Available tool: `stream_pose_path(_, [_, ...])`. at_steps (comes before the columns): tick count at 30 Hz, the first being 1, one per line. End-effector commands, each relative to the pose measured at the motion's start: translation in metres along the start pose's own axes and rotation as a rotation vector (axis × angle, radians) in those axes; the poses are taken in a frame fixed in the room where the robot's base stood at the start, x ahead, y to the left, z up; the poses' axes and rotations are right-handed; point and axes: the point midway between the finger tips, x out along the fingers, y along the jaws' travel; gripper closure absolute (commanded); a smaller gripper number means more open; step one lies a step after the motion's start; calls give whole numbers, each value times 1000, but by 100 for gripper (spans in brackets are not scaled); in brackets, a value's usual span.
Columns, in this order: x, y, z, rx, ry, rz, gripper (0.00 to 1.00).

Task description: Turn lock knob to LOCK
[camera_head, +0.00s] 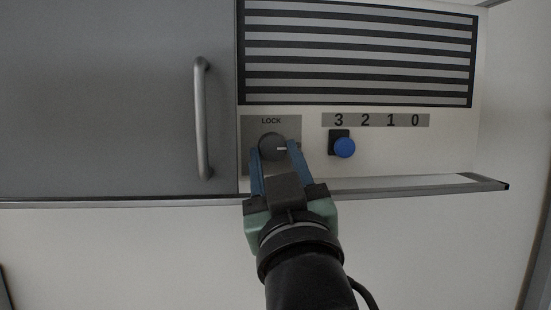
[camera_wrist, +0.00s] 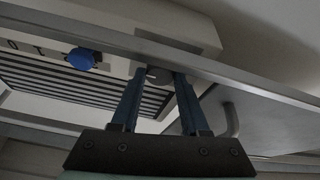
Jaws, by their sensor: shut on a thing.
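The dark round lock knob (camera_head: 272,147) sits on a grey plate (camera_head: 250,127) marked LOCK at its top. A light mark on the knob points to the right, while the word LOCK is above it. My gripper (camera_head: 275,156) has its two blue fingers on the left and right sides of the knob and is shut on it. In the wrist view the fingers (camera_wrist: 155,80) reach up to the knob (camera_wrist: 160,75), which shows only in part between their tips.
A blue button (camera_head: 344,147) is right of the knob, below a strip (camera_head: 375,120) reading 3 2 1 0. A striped vent (camera_head: 358,55) is above. A door handle (camera_head: 202,118) stands out at left. A ledge (camera_head: 420,187) runs below the panel.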

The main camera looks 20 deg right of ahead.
Motion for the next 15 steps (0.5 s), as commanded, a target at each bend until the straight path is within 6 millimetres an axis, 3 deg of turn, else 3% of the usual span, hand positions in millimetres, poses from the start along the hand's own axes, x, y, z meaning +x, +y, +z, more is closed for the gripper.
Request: stream_pose_path(15, [-1,2,1,-95,7,-35,100])
